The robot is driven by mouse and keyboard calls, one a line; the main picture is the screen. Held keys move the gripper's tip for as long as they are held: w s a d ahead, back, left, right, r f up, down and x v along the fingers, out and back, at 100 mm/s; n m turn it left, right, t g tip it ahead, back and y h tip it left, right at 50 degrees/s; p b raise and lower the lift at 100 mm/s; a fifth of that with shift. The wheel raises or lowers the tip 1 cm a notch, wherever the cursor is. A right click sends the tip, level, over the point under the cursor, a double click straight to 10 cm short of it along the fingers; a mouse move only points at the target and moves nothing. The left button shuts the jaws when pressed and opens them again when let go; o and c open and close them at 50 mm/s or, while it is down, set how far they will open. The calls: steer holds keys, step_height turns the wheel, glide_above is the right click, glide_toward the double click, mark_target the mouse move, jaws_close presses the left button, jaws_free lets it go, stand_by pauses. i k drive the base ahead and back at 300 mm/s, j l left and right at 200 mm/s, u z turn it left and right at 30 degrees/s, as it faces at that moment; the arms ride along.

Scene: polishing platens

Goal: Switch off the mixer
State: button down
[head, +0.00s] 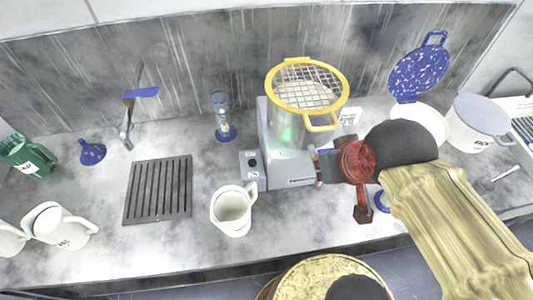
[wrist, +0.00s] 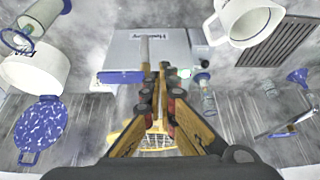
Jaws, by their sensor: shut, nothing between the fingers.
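The mixer (head: 290,184) is a grey machine in the middle of the counter, holding a metal pot (head: 288,130) with a greenish glint. A small control box (head: 252,172) with a black knob (head: 252,162) sits at its left front. My gripper (head: 320,166) is at the right side of the mixer's base, its tips partly hidden by the wrist. In the wrist view my gripper (wrist: 162,75) is shut and empty, with its fingertips in front of the grey mixer body (wrist: 178,48). I cannot tell whether the fingertips touch it.
A yellow-rimmed sieve (head: 306,84) lies over the pot. A white mug (head: 232,210) stands in front of the control box. A white pot (head: 475,122) stands right.

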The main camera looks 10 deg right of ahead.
mark_target(252, 162)
steer(key=k+j+u, duration=0.1)
steer(key=j, duration=0.3)
steer(key=k+j, duration=0.15)
steer(key=j, duration=0.25)
steer(key=k+j+u, duration=0.15)
steer(key=j, duration=0.25)
steer(key=k+j, duration=0.1)
steer(key=j, duration=0.3)
steer(key=k+j+u, duration=0.15)
steer(key=j, duration=0.3)
